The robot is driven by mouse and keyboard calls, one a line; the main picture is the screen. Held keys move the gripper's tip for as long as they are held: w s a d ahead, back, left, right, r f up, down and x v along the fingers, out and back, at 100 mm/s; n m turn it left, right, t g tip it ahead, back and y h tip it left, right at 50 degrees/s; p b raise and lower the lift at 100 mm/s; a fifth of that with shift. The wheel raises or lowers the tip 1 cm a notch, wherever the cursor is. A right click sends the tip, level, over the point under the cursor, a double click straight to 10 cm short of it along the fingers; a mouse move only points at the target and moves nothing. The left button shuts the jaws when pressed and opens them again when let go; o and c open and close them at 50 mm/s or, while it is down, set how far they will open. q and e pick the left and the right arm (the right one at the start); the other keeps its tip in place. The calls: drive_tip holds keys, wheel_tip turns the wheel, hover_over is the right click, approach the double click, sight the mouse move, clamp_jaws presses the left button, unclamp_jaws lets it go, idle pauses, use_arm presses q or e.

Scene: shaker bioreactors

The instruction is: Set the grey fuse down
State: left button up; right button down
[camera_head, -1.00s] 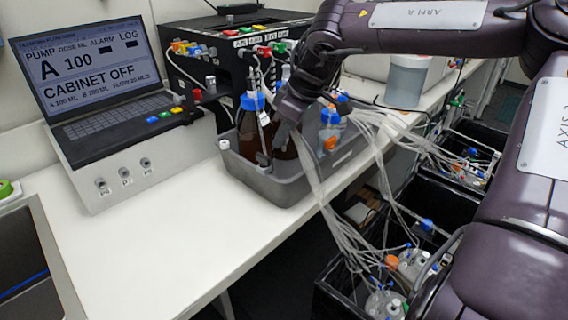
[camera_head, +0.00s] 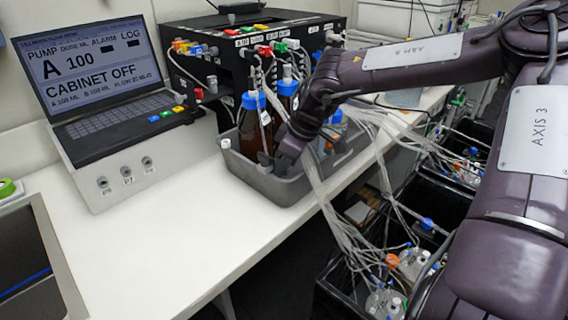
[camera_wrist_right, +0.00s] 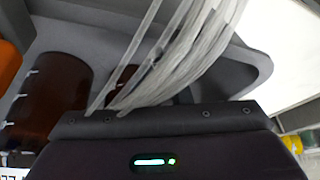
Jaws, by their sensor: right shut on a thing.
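My right gripper (camera_head: 276,162) reaches down into the grey tray (camera_head: 236,166), at its front right side next to the brown bottles. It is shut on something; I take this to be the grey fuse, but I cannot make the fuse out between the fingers. In the right wrist view the gripper's dark body fills the bottom and the fingertips are hidden. My left gripper is not in view.
Blue-capped brown bottles (camera_head: 252,128) stand in the tray close to my gripper. Clear tubes (camera_head: 335,222) hang over the bench edge beside it. A laptop (camera_head: 100,85) reads CABINET OFF. The white bench (camera_head: 185,235) in front is clear.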

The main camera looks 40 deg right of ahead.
drive_tip(key=shift+f+b, duration=0.3)
drive_tip(key=shift+f, duration=0.3)
drive_tip(key=c, duration=1.3)
unclamp_jaws()
drive_tip(key=shift+r, duration=0.1)
drive_tip(key=shift+r, duration=0.2)
drive_tip(key=v, duration=1.2)
drive_tip(key=shift+d+r+p, duration=0.1)
drive_tip(key=shift+r+p, duration=0.25)
drive_tip(key=shift+r, duration=0.05)
